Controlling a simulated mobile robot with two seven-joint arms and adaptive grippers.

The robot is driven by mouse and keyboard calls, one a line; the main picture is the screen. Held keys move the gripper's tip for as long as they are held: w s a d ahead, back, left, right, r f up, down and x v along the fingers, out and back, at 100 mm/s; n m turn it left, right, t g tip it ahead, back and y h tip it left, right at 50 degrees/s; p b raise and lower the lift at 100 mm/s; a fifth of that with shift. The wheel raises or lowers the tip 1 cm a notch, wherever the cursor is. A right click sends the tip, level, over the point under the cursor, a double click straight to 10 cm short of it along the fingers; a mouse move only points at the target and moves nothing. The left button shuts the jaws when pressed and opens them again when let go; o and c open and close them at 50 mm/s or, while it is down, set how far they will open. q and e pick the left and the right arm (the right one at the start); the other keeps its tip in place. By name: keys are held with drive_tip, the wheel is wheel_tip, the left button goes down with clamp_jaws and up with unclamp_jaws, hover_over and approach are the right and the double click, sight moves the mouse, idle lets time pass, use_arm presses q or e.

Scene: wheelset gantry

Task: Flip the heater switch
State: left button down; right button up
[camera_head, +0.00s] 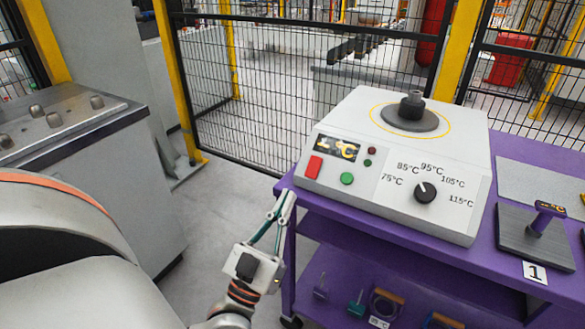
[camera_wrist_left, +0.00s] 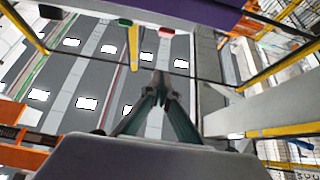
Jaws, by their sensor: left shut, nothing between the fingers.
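The heater (camera_head: 400,155) is a white sloped box on the purple table, with a dark round plate and a small dark part on top. Its front panel carries a red rocker switch (camera_head: 314,167), a green button (camera_head: 347,179), a small display (camera_head: 332,148) and a black dial (camera_head: 425,192) with temperature marks. My left gripper (camera_head: 286,195) is shut and empty, fingers pointing up, just left of and below the red switch, apart from it in the picture. Its closed fingertips also show in the left wrist view (camera_wrist_left: 160,80). My right gripper is out of view.
The purple table (camera_head: 300,196) has its left corner close to my left gripper. A dark block with a purple handle (camera_head: 546,214) stands at right by a "1" label. Tools lie on the lower shelf (camera_head: 335,285). A grey cabinet (camera_head: 90,170) stands at left; black mesh fencing (camera_head: 260,100) is behind.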

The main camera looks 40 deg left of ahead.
sight(314, 167)
use_arm(q)
drive_tip(key=w, duration=0.3)
drive_tip(key=w+a+r, duration=0.1)
drive_tip(key=w, duration=0.2)
drive_tip(key=w+a+r, duration=0.1)
drive_tip(key=w, duration=0.2)
drive_tip(key=shift+w+b, duration=0.1)
drive_tip(key=shift+b, duration=0.3)
drive_tip(key=shift+w+a+f, duration=0.1)
drive_tip(key=shift+w, duration=0.1)
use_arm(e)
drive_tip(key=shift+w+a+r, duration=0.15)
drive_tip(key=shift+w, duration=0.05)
